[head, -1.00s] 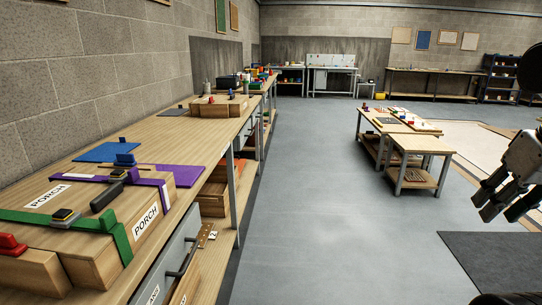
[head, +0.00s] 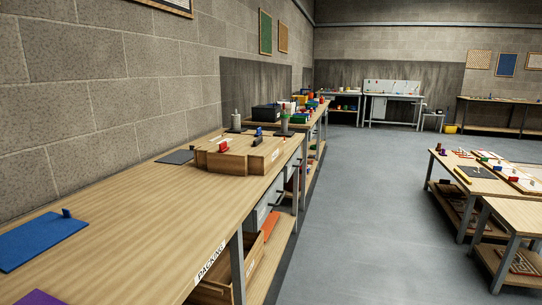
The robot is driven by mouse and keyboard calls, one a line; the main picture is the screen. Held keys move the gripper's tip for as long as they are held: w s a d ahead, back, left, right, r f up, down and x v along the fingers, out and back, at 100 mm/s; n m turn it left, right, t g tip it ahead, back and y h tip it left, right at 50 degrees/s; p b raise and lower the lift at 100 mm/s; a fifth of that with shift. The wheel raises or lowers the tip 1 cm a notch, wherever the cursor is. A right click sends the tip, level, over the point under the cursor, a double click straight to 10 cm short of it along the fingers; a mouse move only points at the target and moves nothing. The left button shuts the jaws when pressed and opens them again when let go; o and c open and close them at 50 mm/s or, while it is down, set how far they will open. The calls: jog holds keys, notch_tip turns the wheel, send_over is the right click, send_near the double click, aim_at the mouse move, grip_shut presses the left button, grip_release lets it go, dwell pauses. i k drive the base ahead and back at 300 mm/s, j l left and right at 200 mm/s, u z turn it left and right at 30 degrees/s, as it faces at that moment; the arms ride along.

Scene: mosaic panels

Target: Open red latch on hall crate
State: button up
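A wooden crate (head: 228,168) stands on the long bench ahead, left of the middle. A small red piece (head: 223,145) is on its near top, and a small blue piece (head: 258,132) is farther back. A dark handle-like piece (head: 257,141) is at its right. Pale labels show on the crate but are too small to read, so I cannot tell if it is the hall crate. Whether the red piece is open or shut is too small to tell. My gripper is not in view.
The long bench (head: 140,225) runs along the left wall, with a blue mat (head: 42,240) and a dark mat (head: 176,156) on it. Grey floor (head: 355,215) is clear between the bench and low tables (head: 480,185) at right.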

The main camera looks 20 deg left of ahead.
aim_at(222, 147)
jog(key=i+u, duration=0.25)
jog(key=i, duration=0.2)
jog(key=i+l+u, duration=0.25)
jog(key=i, duration=0.2)
jog(key=i+l+u, duration=0.25)
jog(key=i, duration=0.2)
jog(key=i+l+u, duration=0.15)
jog(key=i+u, duration=0.15)
jog(key=u, duration=0.15)
jog(key=i+l+u, duration=0.2)
jog(key=u, duration=0.25)
jog(key=i+l+u, duration=0.25)
jog(key=u, duration=0.2)
jog(key=i+l+u, duration=0.15)
jog(key=l+u, duration=0.3)
jog(key=i+l+u, duration=0.2)
jog(key=l+u, duration=0.2)
jog(key=l, duration=0.2)
